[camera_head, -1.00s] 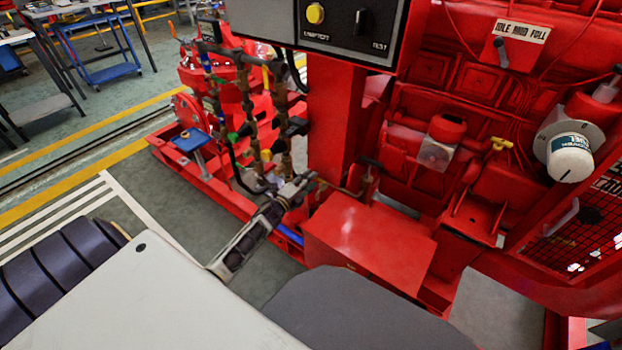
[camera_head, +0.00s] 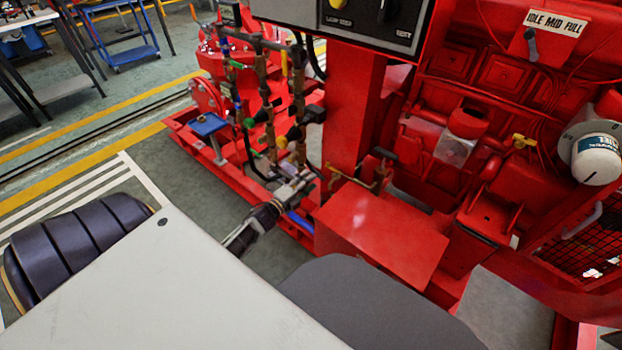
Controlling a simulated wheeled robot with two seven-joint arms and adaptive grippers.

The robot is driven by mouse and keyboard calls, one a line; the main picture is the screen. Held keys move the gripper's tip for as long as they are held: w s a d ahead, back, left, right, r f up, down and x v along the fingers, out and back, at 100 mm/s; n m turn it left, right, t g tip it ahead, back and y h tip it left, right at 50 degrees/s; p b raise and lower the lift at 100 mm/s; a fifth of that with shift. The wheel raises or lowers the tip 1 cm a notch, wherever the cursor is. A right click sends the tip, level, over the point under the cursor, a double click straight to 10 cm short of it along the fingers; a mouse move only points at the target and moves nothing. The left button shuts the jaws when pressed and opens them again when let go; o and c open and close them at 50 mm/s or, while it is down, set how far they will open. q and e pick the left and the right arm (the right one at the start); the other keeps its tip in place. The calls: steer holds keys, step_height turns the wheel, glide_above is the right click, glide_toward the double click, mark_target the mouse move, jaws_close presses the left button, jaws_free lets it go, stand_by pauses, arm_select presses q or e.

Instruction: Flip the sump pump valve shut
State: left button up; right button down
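My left gripper (camera_head: 302,184) reaches in from the lower left, in front of the brass pipework and left of the red box (camera_head: 382,232). Its fingers are small and blend with the pipes behind, so I cannot tell whether they are open or shut. A brass pipe (camera_head: 352,181) with a black-handled lever (camera_head: 385,154) stands just behind the box, right of the gripper; a gap shows between them. Other small valves with coloured handles sit on the vertical pipes (camera_head: 268,105). I cannot tell which is the sump pump valve. My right gripper is out of view.
A red post (camera_head: 352,115) and the control panel (camera_head: 375,18) stand above the box. The red engine (camera_head: 480,120) fills the right. Open floor (camera_head: 190,170) lies left of the red base frame.

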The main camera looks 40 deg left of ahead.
arm_select(q)
steer(key=shift+s, duration=0.4)
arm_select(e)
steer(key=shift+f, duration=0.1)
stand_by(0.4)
